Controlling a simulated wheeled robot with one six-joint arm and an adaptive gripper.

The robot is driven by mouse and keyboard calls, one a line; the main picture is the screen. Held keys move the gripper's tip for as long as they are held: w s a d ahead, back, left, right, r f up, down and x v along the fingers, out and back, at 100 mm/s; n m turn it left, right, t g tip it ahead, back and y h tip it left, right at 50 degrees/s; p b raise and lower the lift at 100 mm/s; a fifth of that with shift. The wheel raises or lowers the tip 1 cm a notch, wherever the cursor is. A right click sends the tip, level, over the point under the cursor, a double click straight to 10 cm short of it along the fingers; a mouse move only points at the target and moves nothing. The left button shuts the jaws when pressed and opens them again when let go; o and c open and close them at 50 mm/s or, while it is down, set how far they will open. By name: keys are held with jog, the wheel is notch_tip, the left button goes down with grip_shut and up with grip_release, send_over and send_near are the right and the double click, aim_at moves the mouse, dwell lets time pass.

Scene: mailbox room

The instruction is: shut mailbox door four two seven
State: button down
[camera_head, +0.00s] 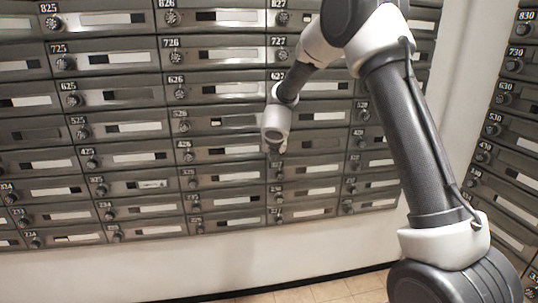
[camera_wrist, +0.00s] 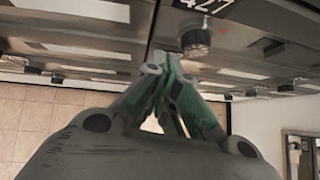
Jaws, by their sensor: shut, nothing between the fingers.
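The label 427 (camera_wrist: 200,5) shows at the top of the wrist view, next to a round knob (camera_wrist: 195,40) on a dark mailbox door. My gripper (camera_wrist: 172,62) is shut and empty, with its fingertips close below and left of this knob. I cannot tell whether they touch the door. In the head view, my gripper (camera_head: 275,148) is in front of the column headed 827 and covers the label and knob area of door 427. The door's face seems to show right of it (camera_head: 315,143). I cannot tell whether the door is fully flush.
Grey mailbox doors with knobs and pale slots fill the wall, such as door 426 (camera_head: 225,149). Another mailbox bank (camera_head: 505,150) stands at the right. Below the boxes are a bare white wall (camera_head: 200,265) and a tiled floor (camera_head: 320,293).

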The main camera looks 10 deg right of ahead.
jog(key=s+a+r+n+y, duration=0.4)
jog(key=s+r+n, duration=0.3)
jog(key=n, duration=0.5)
jog(key=s+d+r+n+g+y, duration=0.2)
jog(key=s+n+g+y, duration=0.15)
jog(key=s+n, duration=1.2)
jog(key=s+d+r+n+h, duration=0.2)
jog(key=s+d+n, duration=0.1)
jog(key=s+d, duration=0.3)
jog(key=s+d+r+n+h, duration=0.2)
jog(key=s+d+n, duration=0.1)
jog(key=s+d, duration=0.4)
jog(key=s+d+r+n+g+h, duration=0.1)
jog(key=s+d+n, duration=0.3)
jog(key=s, duration=0.7)
jog(key=shift+s+d+r+h, duration=0.35)
jog(key=shift+d+r+h, duration=0.35)
jog(key=shift+d, duration=0.7)
